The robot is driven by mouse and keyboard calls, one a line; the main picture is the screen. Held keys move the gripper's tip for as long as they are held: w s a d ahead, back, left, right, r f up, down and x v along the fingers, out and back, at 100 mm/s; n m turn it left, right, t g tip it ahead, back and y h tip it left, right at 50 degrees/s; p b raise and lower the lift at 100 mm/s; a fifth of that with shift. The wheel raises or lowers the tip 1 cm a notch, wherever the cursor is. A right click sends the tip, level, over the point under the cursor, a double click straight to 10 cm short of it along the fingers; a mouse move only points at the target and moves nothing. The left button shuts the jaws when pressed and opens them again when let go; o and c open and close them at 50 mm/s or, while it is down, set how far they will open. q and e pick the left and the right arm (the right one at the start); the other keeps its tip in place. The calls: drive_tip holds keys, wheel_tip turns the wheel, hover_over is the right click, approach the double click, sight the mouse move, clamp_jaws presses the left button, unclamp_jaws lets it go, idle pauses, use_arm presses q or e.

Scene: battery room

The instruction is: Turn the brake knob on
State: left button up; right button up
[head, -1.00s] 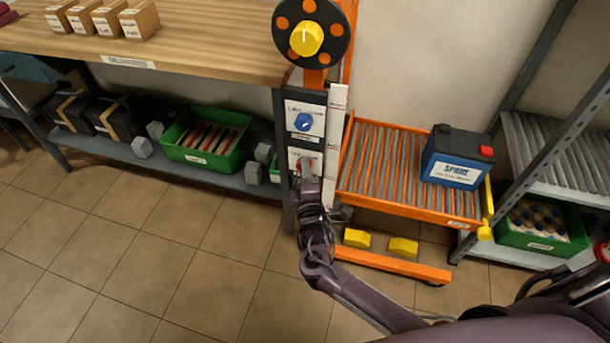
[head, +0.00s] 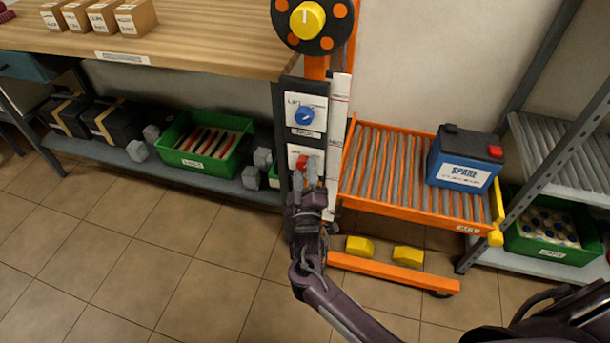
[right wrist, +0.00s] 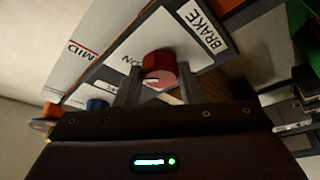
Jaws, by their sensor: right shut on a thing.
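The red brake knob (head: 301,162) sits on a white plate low on the dark panel of the orange lift. In the right wrist view the red knob (right wrist: 159,66) stands between the two fingers, and the plate reads "BRAKE" (right wrist: 210,34). My right gripper (head: 307,182) reaches it from below and is shut on the knob. The gripper also shows in the right wrist view (right wrist: 157,88). The fingers hide part of the plate and its lower markings, so I cannot read the knob's setting. My left gripper is not in view.
A blue lift knob (head: 304,116) is just above the brake knob, and a large yellow knob (head: 308,20) is higher. A blue "SPARE" battery (head: 458,172) stands on the roller tray (head: 385,205) at right. A wooden bench (head: 190,45) is at left; the tiled floor in front is clear.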

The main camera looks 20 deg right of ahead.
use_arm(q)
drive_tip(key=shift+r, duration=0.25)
use_arm(e)
drive_tip(key=o, duration=1)
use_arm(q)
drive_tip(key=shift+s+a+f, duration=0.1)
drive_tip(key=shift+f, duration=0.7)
use_arm(e)
drive_tip(key=v, duration=0.8)
drive_tip(key=shift+w, duration=0.1)
